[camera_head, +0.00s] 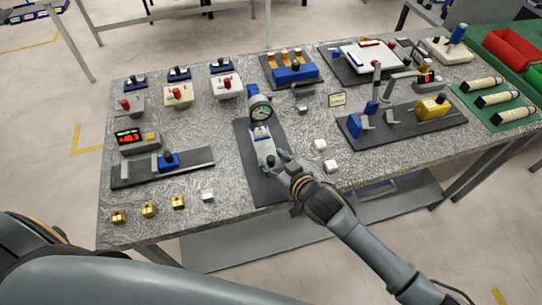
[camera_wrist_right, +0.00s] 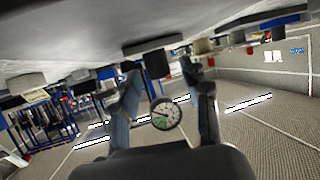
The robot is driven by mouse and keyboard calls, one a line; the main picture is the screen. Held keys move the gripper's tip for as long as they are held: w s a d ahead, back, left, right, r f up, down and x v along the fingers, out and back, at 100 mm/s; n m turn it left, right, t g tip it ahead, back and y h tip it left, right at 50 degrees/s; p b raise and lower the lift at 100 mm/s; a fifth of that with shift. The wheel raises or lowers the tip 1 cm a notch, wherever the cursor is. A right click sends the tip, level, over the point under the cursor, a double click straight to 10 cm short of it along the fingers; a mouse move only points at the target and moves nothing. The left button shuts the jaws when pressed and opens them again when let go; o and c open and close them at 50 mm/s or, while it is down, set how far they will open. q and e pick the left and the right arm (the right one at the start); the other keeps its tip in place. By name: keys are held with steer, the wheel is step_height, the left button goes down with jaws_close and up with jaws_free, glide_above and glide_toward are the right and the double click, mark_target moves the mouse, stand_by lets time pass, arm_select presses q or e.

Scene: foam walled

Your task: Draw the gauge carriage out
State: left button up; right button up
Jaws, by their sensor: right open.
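The dial gauge (camera_head: 260,109) stands on a blue post at the far part of a dark base plate (camera_head: 258,187). The pale carriage (camera_head: 263,143) with a blue part on top sits on this plate, just in front of the gauge. My right gripper (camera_head: 277,160) is at the near end of the carriage and partly hides it. In the right wrist view the two fingers (camera_wrist_right: 166,100) are apart, and the gauge dial (camera_wrist_right: 166,115) shows between them. A dark knob (camera_wrist_right: 155,64) also shows between the fingers; I cannot tell whether they touch it. My left gripper is out of view.
A slide with a blue block (camera_head: 168,162) and a red-lit display (camera_head: 130,138) lie to the left. Small white blocks (camera_head: 331,166) lie right of the plate. A fixture with a yellow block (camera_head: 433,107) is farther right. Brass pieces (camera_head: 148,209) line the front left.

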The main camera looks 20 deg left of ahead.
steer(key=shift+x, duration=0.8)
jaws_close()
steer(key=shift+s, duration=0.1)
